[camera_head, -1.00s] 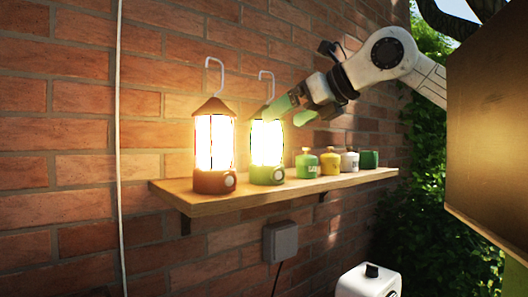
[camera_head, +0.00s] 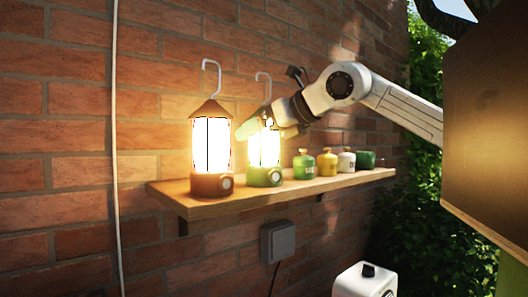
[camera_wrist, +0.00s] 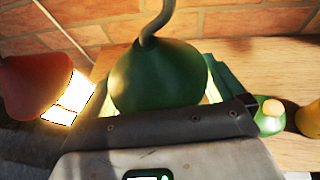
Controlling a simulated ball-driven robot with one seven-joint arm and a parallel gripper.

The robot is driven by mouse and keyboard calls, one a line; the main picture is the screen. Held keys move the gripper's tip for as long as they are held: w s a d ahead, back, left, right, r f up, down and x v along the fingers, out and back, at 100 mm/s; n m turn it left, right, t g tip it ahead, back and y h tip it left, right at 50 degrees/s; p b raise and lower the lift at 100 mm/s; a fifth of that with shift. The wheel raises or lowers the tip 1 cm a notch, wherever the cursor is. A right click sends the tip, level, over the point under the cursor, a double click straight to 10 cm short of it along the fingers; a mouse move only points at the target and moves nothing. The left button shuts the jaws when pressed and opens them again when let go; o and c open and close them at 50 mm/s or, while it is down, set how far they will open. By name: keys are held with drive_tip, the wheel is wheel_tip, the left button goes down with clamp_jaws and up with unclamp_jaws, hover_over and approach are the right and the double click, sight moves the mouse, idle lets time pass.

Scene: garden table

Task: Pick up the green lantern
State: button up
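The green lantern (camera_head: 263,177) stands upright on the wooden shelf, lit, with a pale wire hook on top. My gripper (camera_head: 258,127) is at its upper part, and a green finger covers much of its cap. In the wrist view, the lantern's dark green cap and hook (camera_wrist: 158,75) fill the middle. A dark green finger (camera_wrist: 228,85) lies to the right of the cap with a thin glowing gap between them. The other finger is mostly hidden there. My gripper looks open, with its fingers either side of the lantern; contact cannot be made out.
A lit red-brown lantern (camera_head: 211,184) stands close on the left, also in the wrist view (camera_wrist: 32,85). Right along the shelf (camera_head: 225,204) are a green canister (camera_head: 304,167), a yellow one (camera_head: 327,164), a white one (camera_head: 346,162) and a green mug (camera_head: 366,159). A brick wall stands behind.

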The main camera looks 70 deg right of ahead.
drive_tip(key=shift+r, duration=0.1)
drive_tip(key=c, duration=1.2)
